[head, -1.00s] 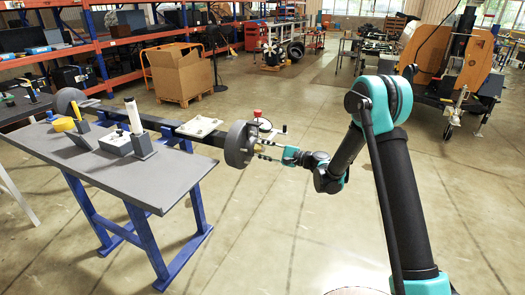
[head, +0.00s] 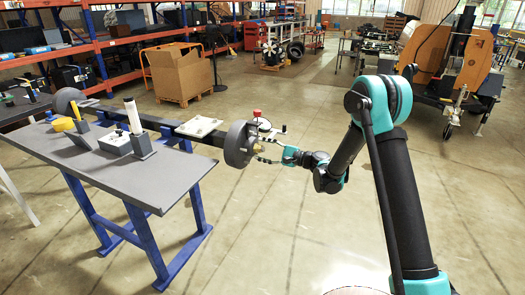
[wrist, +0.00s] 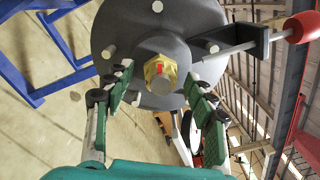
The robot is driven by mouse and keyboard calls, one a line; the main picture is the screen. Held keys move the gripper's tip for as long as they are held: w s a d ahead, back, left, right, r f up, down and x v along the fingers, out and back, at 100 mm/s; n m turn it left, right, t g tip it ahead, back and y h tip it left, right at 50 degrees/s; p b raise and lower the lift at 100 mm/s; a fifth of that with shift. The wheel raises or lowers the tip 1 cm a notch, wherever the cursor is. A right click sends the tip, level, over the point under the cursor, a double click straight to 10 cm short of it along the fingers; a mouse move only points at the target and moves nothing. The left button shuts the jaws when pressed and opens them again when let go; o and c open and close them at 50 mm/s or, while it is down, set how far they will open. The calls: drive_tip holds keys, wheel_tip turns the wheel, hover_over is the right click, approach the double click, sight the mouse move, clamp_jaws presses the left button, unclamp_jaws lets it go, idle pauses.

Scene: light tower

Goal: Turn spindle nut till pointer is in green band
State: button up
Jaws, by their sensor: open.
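The brass spindle nut (wrist: 160,72) has a red mark on its face and sits at the middle of the dark grey hub (wrist: 140,45) in the wrist view. In the head view the hub (head: 240,144) is at the end of a long dark beam. My gripper (wrist: 160,82) is open, with one finger on each side of the nut; I see gaps, and no clear contact. In the head view my gripper (head: 268,151) is just right of the hub. I cannot make out the pointer or the green band.
Several round studs surround the nut. A rod with a red knob (wrist: 302,27) juts out at the upper right of the hub. The grey bench (head: 110,178) with small items and blue legs stands left. The floor in front of my arm is clear.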

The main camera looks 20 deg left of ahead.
drive_tip(key=d, duration=1.2)
drive_tip(key=shift+s, duration=0.45)
drive_tip(key=s+d+f+n+t+h, duration=0.1)
drive_tip(key=s+d+n+h, duration=0.1)
drive_tip(key=s+d+h, duration=0.4)
drive_tip(key=s+d+f+n+h, duration=0.2)
drive_tip(key=s+d+h, duration=0.4)
drive_tip(key=s+d, duration=0.6)
drive_tip(key=s+d+f+n+t+h, duration=0.1)
drive_tip(key=s+d+h, duration=0.5)
drive_tip(key=d, duration=1.5)
drive_tip(key=s+f+n, duration=0.1)
drive_tip(key=s+n, duration=0.1)
drive_tip(key=s, duration=0.1)
drive_tip(key=shift+s+d+t, duration=0.15)
drive_tip(key=shift+s+t, duration=0.1)
drive_tip(key=shift+t, duration=0.05)
